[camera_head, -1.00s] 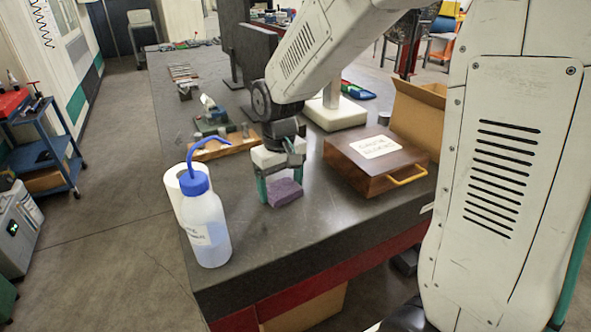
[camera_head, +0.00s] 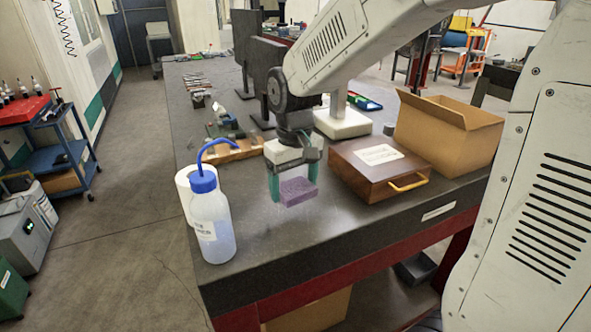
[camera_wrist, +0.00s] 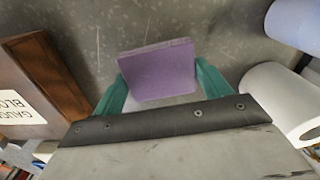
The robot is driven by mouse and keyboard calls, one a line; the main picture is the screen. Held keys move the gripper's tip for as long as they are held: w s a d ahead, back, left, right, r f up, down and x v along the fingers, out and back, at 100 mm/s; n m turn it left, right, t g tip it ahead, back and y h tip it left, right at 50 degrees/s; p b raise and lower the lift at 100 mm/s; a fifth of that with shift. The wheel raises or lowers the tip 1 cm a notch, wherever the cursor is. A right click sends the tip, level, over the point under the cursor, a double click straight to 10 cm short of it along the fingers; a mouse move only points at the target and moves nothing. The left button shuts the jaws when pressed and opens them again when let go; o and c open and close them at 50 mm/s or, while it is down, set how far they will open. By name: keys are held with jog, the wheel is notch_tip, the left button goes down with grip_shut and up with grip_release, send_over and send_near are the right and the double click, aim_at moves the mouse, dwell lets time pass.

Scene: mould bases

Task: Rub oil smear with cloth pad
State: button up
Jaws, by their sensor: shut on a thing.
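My gripper (camera_head: 294,190) is shut on a purple cloth pad (camera_head: 298,191), held between two green fingers over the dark stone table (camera_head: 300,232). The pad also shows between the fingers in the wrist view (camera_wrist: 158,72). I cannot tell for sure whether the pad touches the table. Faint pale specks and streaks show on the table beyond the pad in the wrist view, but I cannot tell which mark is the oil smear.
A wash bottle (camera_head: 212,228) with a blue spout and a white roll (camera_head: 185,184) stand left of my gripper. A wooden box (camera_head: 362,178) with a yellow handle stands close on the right, an open carton (camera_head: 455,140) beyond it. The table's front strip is clear.

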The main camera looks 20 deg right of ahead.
jog(key=shift+r, duration=1.65)
